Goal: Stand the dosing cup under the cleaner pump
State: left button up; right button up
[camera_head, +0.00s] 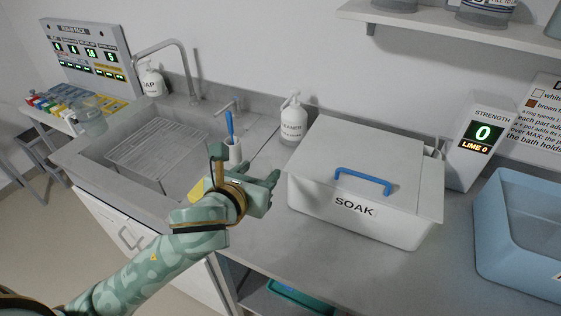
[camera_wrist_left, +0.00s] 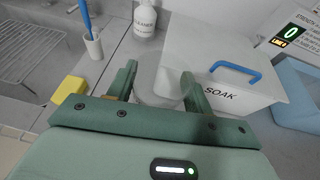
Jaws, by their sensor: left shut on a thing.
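The cleaner pump (camera_head: 292,120) is a white pump bottle marked CLEANER on the counter against the wall, left of the soak box. It also shows at the top of the left wrist view (camera_wrist_left: 144,19). My left gripper (camera_head: 248,172) is above the counter's front part, in front of the pump and apart from it. In the left wrist view its fingers are shut on a clear, see-through vessel, which looks to be the dosing cup (camera_wrist_left: 160,84). The cup's outline is faint and hard to make out in the head view. My right gripper is not in view.
The lidded SOAK box (camera_head: 320,205) stands just right of the gripper. A holder (camera_head: 235,152) with a blue-handled brush and a yellow sponge (camera_head: 197,189) are by the sink (camera_head: 85,160). A blue tub (camera_head: 510,262) is far right. Counter before the pump looks clear.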

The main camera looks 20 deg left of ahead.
aim_at(282, 154)
jog(key=j+z, duration=0.2)
jog(key=z, duration=0.25)
jog(key=j+z, duration=0.2)
jog(key=z, duration=0.25)
jog(key=j+z, duration=0.1)
jog(key=j, duration=0.3)
jog(key=k+j+z, duration=0.1)
jog(key=j, duration=0.25)
jog(key=k+j+z, duration=0.1)
jog(key=j, duration=0.3)
jog(key=k+j, duration=0.15)
jog(key=j, duration=0.2)
jog(key=k+j+z, duration=0.15)
jog(key=j, duration=0.2)
jog(key=i, duration=0.05)
